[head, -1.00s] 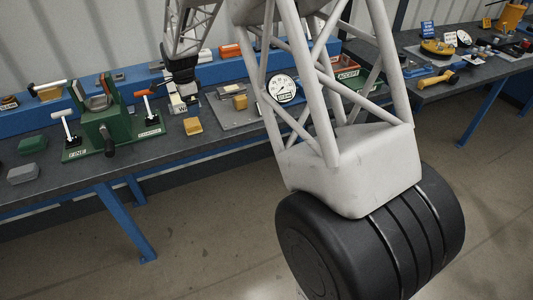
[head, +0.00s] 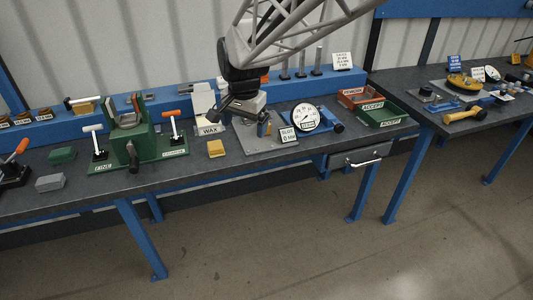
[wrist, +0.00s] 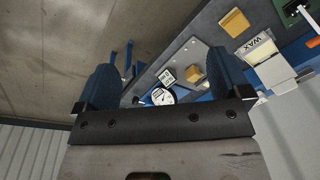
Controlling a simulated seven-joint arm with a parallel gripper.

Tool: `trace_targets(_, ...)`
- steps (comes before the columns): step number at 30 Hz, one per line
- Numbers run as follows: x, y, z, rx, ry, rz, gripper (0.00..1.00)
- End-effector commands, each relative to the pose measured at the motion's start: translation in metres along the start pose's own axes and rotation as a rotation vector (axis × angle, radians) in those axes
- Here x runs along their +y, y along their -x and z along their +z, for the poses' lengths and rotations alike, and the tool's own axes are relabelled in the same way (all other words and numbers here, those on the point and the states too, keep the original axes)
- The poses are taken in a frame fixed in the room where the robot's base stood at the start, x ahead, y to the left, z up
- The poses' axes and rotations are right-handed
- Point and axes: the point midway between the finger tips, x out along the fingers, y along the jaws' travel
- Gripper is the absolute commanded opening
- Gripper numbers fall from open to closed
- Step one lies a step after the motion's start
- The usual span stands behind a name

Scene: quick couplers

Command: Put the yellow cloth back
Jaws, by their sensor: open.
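A small folded yellow piece (head: 215,148), which looks like the yellow cloth, lies flat on the grey bench in front of the WAX sign. It also shows at the top of the wrist view (wrist: 233,22). A second yellow-tan piece (head: 264,129) stands on a grey plate (head: 246,143) to its right, and shows in the wrist view (wrist: 190,52). My gripper (head: 238,112) is over the bench near the WAX sign, above and right of the folded piece. In the wrist view its two blue fingers (wrist: 160,62) are wide apart, with nothing held between them.
The green fixture (head: 130,142) with upright handles stands left. A WAX sign (head: 208,130), a dial gauge (head: 305,118), a SLOT sign (head: 288,135) and red and green bins (head: 382,112) crowd the back and right. Bare bench lies along the front edge.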

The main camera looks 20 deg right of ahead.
Motion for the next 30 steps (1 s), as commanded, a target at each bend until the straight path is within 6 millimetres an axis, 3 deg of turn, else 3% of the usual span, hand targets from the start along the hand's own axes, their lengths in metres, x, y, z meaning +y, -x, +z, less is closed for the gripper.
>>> trace_targets(6, 0.047, 0.022, 0.036, 0.022, 0.163, -0.016, 0.95)
trace_targets(15, 0.109, 0.037, 0.087, 0.054, 0.392, -0.029, 0.95)
trace_targets(24, 0.166, 0.038, 0.137, 0.089, 0.613, -0.034, 0.95)
trace_targets(30, 0.189, 0.035, 0.158, 0.105, 0.712, -0.033, 0.95)
